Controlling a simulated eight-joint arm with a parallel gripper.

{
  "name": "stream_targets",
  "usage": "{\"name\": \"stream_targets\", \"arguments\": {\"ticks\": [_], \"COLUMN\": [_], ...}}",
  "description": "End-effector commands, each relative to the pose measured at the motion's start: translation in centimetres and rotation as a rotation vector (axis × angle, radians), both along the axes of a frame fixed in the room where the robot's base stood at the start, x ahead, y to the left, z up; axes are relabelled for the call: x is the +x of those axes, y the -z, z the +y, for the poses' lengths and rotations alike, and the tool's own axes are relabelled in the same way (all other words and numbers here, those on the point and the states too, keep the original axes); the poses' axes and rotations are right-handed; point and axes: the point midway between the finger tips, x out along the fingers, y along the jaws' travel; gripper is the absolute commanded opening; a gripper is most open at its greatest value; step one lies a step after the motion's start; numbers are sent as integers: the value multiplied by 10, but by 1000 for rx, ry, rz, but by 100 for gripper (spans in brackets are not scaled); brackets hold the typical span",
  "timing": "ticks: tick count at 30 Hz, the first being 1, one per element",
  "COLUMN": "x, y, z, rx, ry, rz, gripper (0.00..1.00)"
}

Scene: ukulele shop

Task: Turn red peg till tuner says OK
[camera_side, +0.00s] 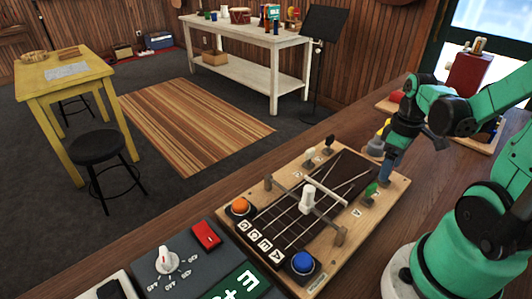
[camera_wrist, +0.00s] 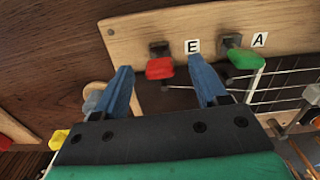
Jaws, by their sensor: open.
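The red peg (camera_wrist: 160,68) sits beside the E label (camera_wrist: 192,46) on the wooden board (camera_wrist: 140,28) in the wrist view. My gripper (camera_wrist: 162,66) is open, with one blue finger to each side of the red peg. I cannot tell whether the fingers reach down to its depth. In the side view my gripper (camera_side: 387,177) is over the board's (camera_side: 287,285) right end, and the red peg is hidden there.
A green peg (camera_wrist: 243,57) is close to the right finger, by the A label (camera_wrist: 259,40). Strings cross the board, with a white piece (camera_side: 307,198) over them. The board also has orange (camera_side: 240,208) and blue (camera_side: 302,263) buttons. The tuner has a white knob (camera_side: 166,259).

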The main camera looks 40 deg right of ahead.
Motion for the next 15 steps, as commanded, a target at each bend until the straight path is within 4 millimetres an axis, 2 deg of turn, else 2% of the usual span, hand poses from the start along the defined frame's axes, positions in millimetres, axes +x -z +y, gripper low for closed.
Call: {"name": "stream_targets", "arguments": {"ticks": [1, 7, 15], "x": [0, 0, 0], "y": [0, 0, 0], "z": [0, 0, 0], "rx": [0, 0, 0], "ry": [0, 0, 14], "rz": [0, 0, 0], "gripper": [57, 0, 0]}}
